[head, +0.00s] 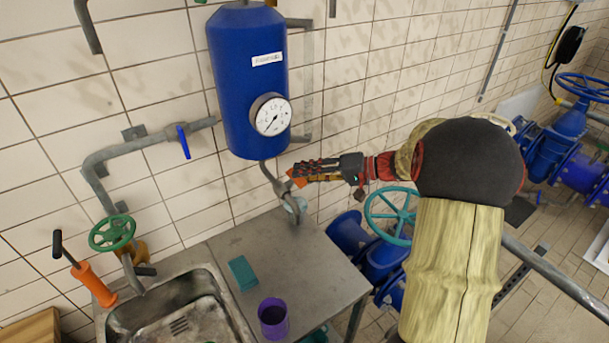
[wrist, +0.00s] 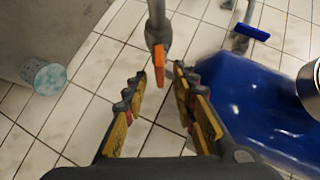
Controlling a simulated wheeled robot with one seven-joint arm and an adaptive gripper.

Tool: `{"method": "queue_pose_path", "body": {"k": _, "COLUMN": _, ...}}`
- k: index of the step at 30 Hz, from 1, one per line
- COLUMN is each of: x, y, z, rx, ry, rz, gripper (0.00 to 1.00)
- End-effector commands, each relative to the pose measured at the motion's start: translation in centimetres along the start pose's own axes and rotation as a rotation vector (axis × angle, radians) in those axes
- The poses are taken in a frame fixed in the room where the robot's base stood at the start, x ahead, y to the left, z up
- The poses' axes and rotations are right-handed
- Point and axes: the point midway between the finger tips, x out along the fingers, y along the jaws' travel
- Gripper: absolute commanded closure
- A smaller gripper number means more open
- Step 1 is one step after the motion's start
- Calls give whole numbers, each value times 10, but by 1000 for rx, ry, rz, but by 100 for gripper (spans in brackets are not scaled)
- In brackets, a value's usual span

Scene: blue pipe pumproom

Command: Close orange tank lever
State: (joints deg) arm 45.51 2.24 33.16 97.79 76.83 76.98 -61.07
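The orange tank lever (wrist: 159,66) sits on a grey pipe valve (wrist: 157,32), at the upper middle of the wrist view. In the head view the lever (head: 297,178) shows only in part, just below the blue tank (head: 245,80) and beside my fingertips. My gripper (wrist: 157,88) is open, its two fingers apart on either side of the lever's line. The lever's tip lies at or just beyond the opening between the fingertips; I cannot tell whether they touch it. My gripper (head: 302,172) points left in the head view. The tank also fills the right of the wrist view (wrist: 265,110).
A blue-levered pipe (head: 183,141) is on the wall at left. A teal valve wheel (head: 392,215) is below my arm.

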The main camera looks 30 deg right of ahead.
Motion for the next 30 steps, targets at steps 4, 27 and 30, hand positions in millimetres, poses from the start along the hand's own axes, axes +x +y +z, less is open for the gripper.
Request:
{"method": "queue_pose_path", "body": {"k": 4, "x": 6, "y": 0, "z": 0, "rx": 0, "ry": -1, "rz": 0, "gripper": 73}}
{"method": "queue_pose_path", "body": {"k": 27, "x": 6, "y": 1, "z": 0, "rx": 1, "ry": -1, "rz": 1, "gripper": 100}}
{"method": "queue_pose_path", "body": {"k": 30, "x": 6, "y": 1, "z": 1, "rx": 1, "ry": -1, "rz": 1, "gripper": 100}}
